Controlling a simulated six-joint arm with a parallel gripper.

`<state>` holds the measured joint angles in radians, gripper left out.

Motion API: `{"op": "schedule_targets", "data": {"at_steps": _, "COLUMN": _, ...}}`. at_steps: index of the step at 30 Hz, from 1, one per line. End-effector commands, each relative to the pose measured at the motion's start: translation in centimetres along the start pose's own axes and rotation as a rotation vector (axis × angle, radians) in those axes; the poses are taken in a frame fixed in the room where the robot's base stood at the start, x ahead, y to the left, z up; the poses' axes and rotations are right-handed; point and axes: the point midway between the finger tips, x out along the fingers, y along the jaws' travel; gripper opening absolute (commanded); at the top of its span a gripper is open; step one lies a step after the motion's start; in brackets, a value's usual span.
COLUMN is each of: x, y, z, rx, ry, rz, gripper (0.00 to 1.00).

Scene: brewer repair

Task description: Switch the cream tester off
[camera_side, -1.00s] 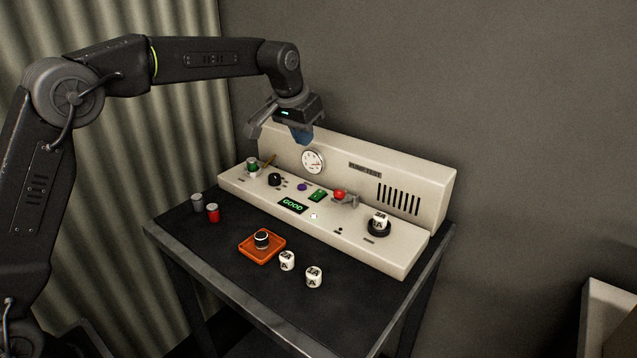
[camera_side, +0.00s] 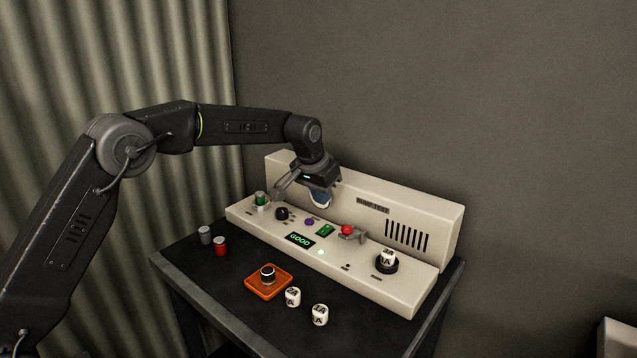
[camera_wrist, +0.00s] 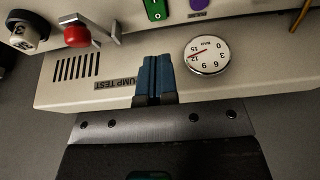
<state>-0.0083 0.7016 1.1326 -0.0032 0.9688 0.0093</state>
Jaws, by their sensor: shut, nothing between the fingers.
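The cream tester (camera_side: 411,285) stands on the dark table, its lit display (camera_side: 300,240) reading GOOD. A green rocker switch (camera_side: 326,230) sits on its sloped front panel, right of a purple button (camera_side: 309,222). The switch also shows at the top of the wrist view (camera_wrist: 156,9). My gripper (camera_side: 321,203) has blue fingers pressed together and empty. It hangs above the panel, behind the switch, and hides the gauge in the side view. In the wrist view the fingers (camera_wrist: 154,72) point toward the switch, apart from it in the picture, with the gauge (camera_wrist: 207,55) to their right.
A red-knobbed lever (camera_side: 348,231) is right of the switch. A white labelled cylinder (camera_side: 387,257) sits in a black socket. A black knob (camera_side: 282,213) and green cylinder (camera_side: 261,198) are left.

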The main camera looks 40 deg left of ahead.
Motion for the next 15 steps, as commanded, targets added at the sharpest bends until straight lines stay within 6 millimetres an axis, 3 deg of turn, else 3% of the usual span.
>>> {"op": "schedule_targets", "data": {"at_steps": 6, "x": 4.4, "y": 0.0, "z": 0.2, "rx": 0.0, "ry": -0.002, "rz": 0.0, "gripper": 0.0}}
{"op": "schedule_targets", "data": {"at_steps": 15, "x": 7.2, "y": 0.0, "z": 0.8, "rx": 0.0, "ry": 0.003, "rz": 0.0, "gripper": 0.0}}
